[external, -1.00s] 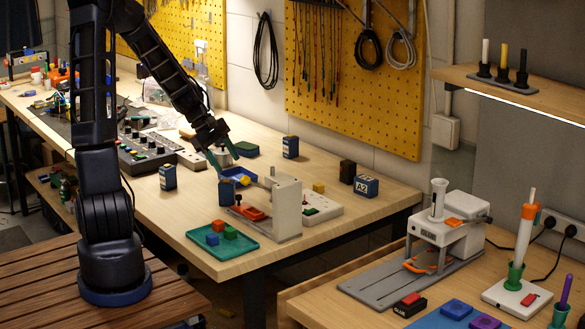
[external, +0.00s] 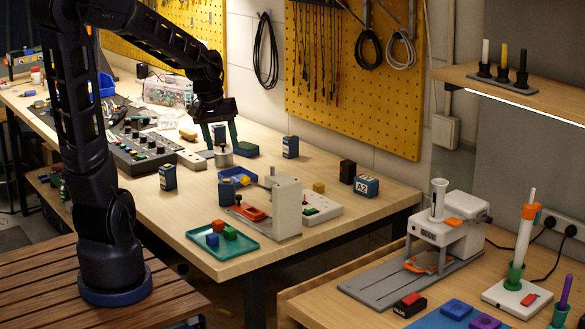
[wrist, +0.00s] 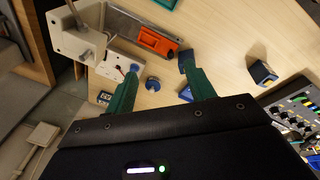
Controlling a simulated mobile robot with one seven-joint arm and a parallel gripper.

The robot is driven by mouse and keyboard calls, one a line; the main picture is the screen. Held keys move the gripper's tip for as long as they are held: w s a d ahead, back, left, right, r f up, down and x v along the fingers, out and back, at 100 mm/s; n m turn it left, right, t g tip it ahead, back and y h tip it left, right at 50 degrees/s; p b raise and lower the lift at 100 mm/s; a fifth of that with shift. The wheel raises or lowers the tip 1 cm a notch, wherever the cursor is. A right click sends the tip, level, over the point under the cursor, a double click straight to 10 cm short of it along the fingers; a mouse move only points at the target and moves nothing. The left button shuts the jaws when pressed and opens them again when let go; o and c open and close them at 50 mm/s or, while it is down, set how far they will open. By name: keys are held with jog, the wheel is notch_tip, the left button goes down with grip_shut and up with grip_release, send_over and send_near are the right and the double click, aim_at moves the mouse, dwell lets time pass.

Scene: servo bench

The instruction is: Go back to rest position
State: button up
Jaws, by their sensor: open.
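I cannot tell whether a finger touches the cylinder. In the wrist view my gripper (wrist: 159,66) shows both green fingers spread wide apart, with nothing held between them.
A white-grey fixture (external: 287,207) with an orange part (external: 249,212) stands at the bench front. A green tray (external: 240,250) holds small blocks. A blue tray (external: 246,171), a dark blue box (external: 167,178) and a button panel (external: 140,150) are nearby.

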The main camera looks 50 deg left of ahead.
jog(key=s+d+r+m+t, duration=0.1)
jog(key=s+d+r+m, duration=0.1)
jog(key=s, duration=0.4)
jog(key=s+d+r+m+t, duration=0.1)
jog(key=s+d+r+m, duration=0.1)
jog(key=s+r+m, duration=0.3)
jog(key=shift+s+r+y, duration=0.3)
jog(key=shift+s+r, duration=0.25)
jog(key=shift+s, duration=0.45)
jog(key=shift+o, duration=0.9)
jog(key=shift+s+m, duration=0.25)
jog(key=shift+m, duration=0.15)
jog(key=shift+r, duration=0.1)
